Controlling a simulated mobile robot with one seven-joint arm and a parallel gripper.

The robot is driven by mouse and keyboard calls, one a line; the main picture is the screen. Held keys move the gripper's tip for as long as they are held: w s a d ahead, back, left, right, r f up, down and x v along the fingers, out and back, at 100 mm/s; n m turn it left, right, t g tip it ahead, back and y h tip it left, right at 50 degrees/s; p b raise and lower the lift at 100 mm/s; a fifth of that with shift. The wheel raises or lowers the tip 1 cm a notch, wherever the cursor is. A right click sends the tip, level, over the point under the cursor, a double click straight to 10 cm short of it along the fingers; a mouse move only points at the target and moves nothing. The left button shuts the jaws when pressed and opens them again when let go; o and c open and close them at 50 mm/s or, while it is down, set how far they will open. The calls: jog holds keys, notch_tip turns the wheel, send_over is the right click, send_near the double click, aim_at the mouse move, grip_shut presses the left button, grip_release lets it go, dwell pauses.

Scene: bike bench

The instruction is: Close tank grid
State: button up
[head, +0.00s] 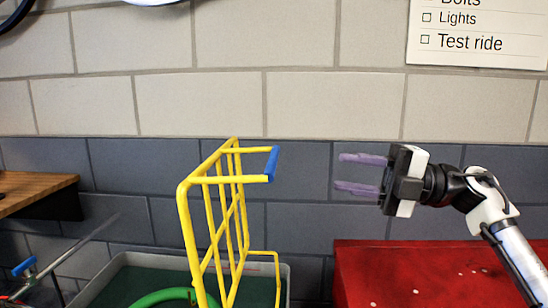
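The tank grid (207,218) is a yellow bar frame with a blue handle (272,164) at its upper right. It stands raised and roughly upright over a tank (290,287) with a pale rim and dark green inside. My gripper (361,173) is to the right of the blue handle, with a clear gap between them. Its two purple fingers point left, are spread apart and hold nothing. The lower end of the grid is cut off by the bottom of the picture.
A red box or cabinet (425,265) stands below my arm at right. A green ring-shaped thing (160,298) lies in the tank. A wooden shelf (30,190) and a thin rod with a blue part (24,267) are at left. A block wall (300,105) is behind.

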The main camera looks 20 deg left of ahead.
aim_at(272, 157)
jog(key=p+x, duration=0.3)
jog(key=x, duration=1)
jog(key=shift+s+a+r, duration=0.15)
jog(key=shift+s, duration=0.1)
grip_shut()
